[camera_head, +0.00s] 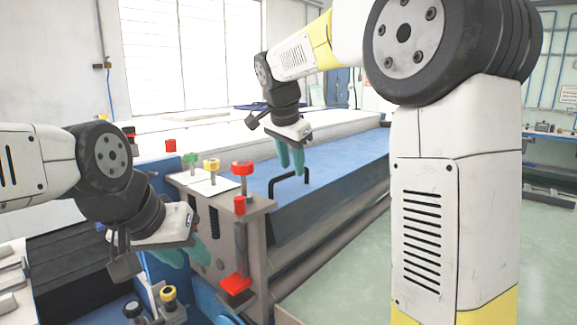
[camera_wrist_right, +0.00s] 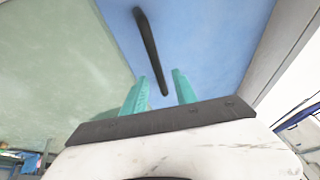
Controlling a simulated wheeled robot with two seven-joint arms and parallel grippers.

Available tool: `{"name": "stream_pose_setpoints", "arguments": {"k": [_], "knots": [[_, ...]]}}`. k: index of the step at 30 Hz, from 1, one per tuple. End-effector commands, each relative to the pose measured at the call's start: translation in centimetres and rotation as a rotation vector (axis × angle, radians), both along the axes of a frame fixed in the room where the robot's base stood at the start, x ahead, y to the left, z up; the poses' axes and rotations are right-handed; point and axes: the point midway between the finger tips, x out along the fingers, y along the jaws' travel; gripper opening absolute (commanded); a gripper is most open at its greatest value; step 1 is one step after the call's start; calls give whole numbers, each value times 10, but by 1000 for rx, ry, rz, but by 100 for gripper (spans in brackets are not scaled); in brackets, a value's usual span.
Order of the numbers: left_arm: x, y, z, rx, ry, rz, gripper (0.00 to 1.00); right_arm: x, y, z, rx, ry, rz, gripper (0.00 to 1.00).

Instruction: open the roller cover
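The roller cover (camera_head: 335,170) is a long blue panel along the machine, with a black bar handle (camera_head: 288,183) near its left end. My right gripper (camera_head: 291,170) is above the handle with its teal fingers pointing down. In the right wrist view the cover (camera_wrist_right: 215,45) fills the upper middle, and the handle (camera_wrist_right: 150,50) runs toward the gap between the open fingers (camera_wrist_right: 160,95). The fingers look apart from the handle. My left gripper (camera_head: 188,258) hangs at the left by the machine's end plate, its teal fingers partly hidden; I cannot tell its opening.
The metal end plate (camera_head: 255,228) carries red, yellow and green knobs and a red lever (camera_head: 236,284). A white bed (camera_head: 215,135) lies behind the cover. Green floor (camera_head: 345,285) is open in front of the machine. My right arm blocks part of the right side.

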Motion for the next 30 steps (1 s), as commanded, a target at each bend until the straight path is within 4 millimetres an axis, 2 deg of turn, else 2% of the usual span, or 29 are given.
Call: {"name": "stream_pose_setpoints", "arguments": {"k": [4,12,17,30], "knots": [[0,0,0,0,0,0,36,4,-2,-9,1,1,0,34],[0,0,0,0,0,0,36,4,-2,-10,1,-1,0,32],[0,0,0,0,0,0,36,4,-2,-10,1,-1,0,1],[0,0,0,0,0,0,36,4,-2,-9,0,-1,1,0]]}}
